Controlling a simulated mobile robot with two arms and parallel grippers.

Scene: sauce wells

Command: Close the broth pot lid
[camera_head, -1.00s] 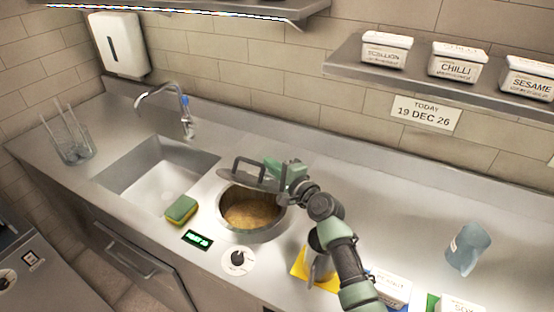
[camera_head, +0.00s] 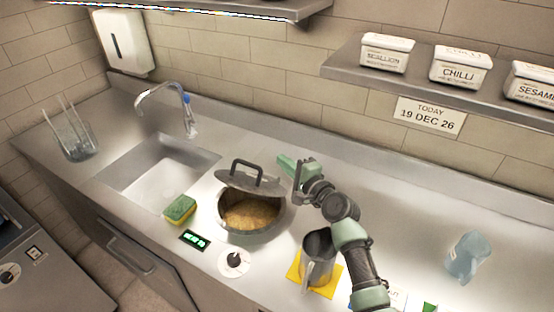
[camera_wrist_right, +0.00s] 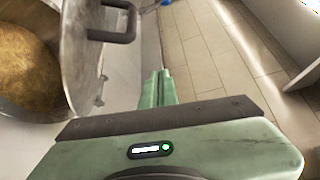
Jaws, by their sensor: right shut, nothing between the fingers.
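In the right wrist view the lid (camera_wrist_right: 80,60) stands beside the broth (camera_wrist_right: 25,70), with the handle (camera_wrist_right: 118,22) at the top. My right gripper (camera_head: 283,161) is shut and empty, just right of and behind the lid; it also shows in the wrist view (camera_wrist_right: 158,75). My left gripper is not in view.
A metal jug (camera_head: 318,262) stands on a yellow mat (camera_head: 294,274) under my right arm. A sponge (camera_head: 180,209), a green display (camera_head: 195,239) and a knob (camera_head: 235,262) lie around the pot. A sink (camera_head: 165,180) is at left and a clear bluish jug (camera_head: 467,256) at right.

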